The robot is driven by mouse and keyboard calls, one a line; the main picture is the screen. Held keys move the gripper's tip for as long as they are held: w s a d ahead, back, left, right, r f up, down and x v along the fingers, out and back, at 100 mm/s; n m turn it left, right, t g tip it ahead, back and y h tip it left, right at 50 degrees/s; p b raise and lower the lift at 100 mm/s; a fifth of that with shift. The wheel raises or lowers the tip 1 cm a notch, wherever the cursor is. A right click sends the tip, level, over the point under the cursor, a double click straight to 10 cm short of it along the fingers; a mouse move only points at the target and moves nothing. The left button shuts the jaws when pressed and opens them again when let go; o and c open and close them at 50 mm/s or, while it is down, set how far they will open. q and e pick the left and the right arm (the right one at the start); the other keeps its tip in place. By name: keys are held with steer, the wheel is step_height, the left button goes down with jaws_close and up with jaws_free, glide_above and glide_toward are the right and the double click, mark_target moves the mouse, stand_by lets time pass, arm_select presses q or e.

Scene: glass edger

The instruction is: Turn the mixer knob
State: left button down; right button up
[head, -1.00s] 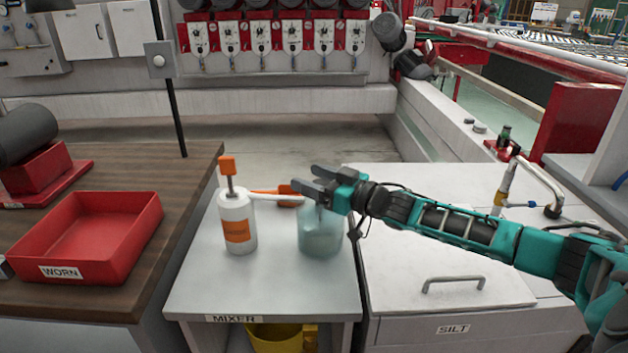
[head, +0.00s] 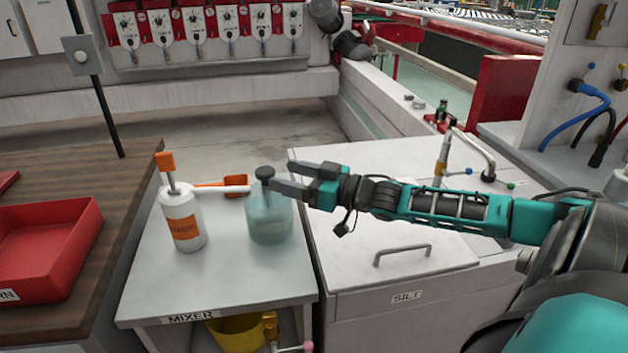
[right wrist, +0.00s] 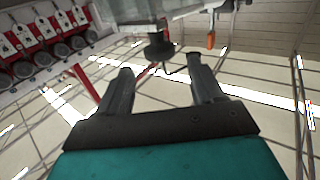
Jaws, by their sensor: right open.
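A black mixer knob (head: 264,173) stands on top of a bluish, see-through jar (head: 270,217) on the grey table with the MIXER label (head: 190,317). My right gripper (head: 281,177) is open and empty, its fingertips just right of the knob. In the right wrist view a dark knob (right wrist: 159,50) shows between and just beyond the open fingertips (right wrist: 159,66). I cannot tell whether a finger touches it. My left gripper is not in view.
A white bottle (head: 183,218) with an orange top stands left of the jar. An orange scoop (head: 234,186) lies behind. A yellow bucket (head: 240,334) is below the table. The SILT cabinet (head: 380,290) with a handle adjoins on the right; a red tray (head: 50,250) is left.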

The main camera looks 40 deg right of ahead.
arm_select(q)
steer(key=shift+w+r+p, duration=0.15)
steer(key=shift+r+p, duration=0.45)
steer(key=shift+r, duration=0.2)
arm_select(e)
steer(key=shift+v, duration=2.35)
